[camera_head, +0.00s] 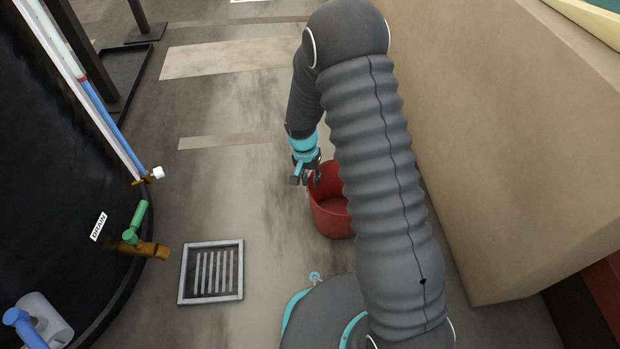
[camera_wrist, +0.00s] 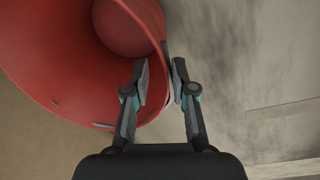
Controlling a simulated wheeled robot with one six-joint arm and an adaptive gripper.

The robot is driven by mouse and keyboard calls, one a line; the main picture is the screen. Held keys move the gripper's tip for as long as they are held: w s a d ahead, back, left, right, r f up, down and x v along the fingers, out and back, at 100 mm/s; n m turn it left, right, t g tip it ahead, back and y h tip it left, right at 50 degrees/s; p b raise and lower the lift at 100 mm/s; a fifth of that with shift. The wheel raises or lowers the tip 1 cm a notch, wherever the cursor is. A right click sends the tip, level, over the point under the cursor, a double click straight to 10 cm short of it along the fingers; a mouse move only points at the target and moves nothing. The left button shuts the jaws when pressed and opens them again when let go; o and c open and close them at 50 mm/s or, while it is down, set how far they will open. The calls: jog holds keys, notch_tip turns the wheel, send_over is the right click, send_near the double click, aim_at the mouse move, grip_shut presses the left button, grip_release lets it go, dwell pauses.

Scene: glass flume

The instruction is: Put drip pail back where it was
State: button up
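The red drip pail (camera_head: 330,212) stands upright, or nearly so, on the floor to the right of the floor drain, its right side hidden behind my arm. My gripper (camera_head: 304,176) is at the left edge of its rim, pointing down. In the wrist view the pail (camera_wrist: 60,62) fills the upper left and looks empty. My gripper (camera_wrist: 160,75) straddles its rim there, one finger inside and the other outside. The fingers are parted, and a gap shows between the inner finger and the wall. The outer finger is close to the wall; contact is unclear.
A square floor drain grate (camera_head: 212,272) lies left of the pail. A dark round tank (camera_head: 60,190) with a "DRAIN" label (camera_head: 98,226) and a brass, green-handled valve (camera_head: 138,240) stands at left. A large tan block (camera_head: 500,150) bounds the right. Floor between is clear.

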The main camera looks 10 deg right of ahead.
notch_tip(320, 180, up, 22)
jog(key=s+d+t+p, duration=0.1)
jog(key=s+d+p, duration=0.1)
jog(key=s+d+r+n+t, duration=0.2)
jog(key=s+r, duration=0.6)
jog(key=s, duration=0.4)
jog(key=s+d+r+n+t+y, duration=0.1)
jog(key=s+d+r+n+t, duration=0.1)
jog(key=s+d+r, duration=0.3)
jog(key=s+r+t, duration=0.1)
jog(key=s+r, duration=0.3)
jog(key=s, duration=0.3)
jog(key=shift+r, duration=0.15)
